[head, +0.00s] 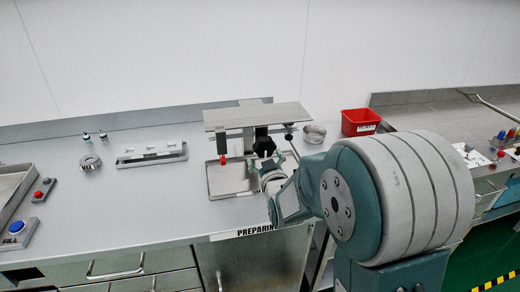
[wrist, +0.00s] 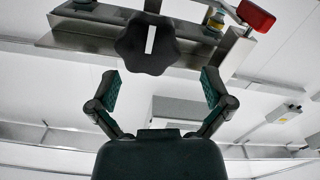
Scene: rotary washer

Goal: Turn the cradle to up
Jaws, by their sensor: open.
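The washer rig stands on the bench in the head view, with a wide flat metal plate (head: 255,116) on top and a shallow metal tray (head: 215,188) below. I cannot tell for sure which part is the cradle. A black lobed knob (wrist: 147,45) with a white line along its face shows large in the wrist view; the line looks nearly upright there. A red handle (wrist: 256,16) sits to its right; it also shows small in the head view (head: 223,160). My gripper (wrist: 159,90) is open and empty, facing the knob, apart from it. In the head view my gripper (head: 268,163) is at the rig's front right.
A round metal bowl (head: 314,133) and a red bin (head: 360,122) stand right of the rig. Bare bench lies between the rack and the front edge.

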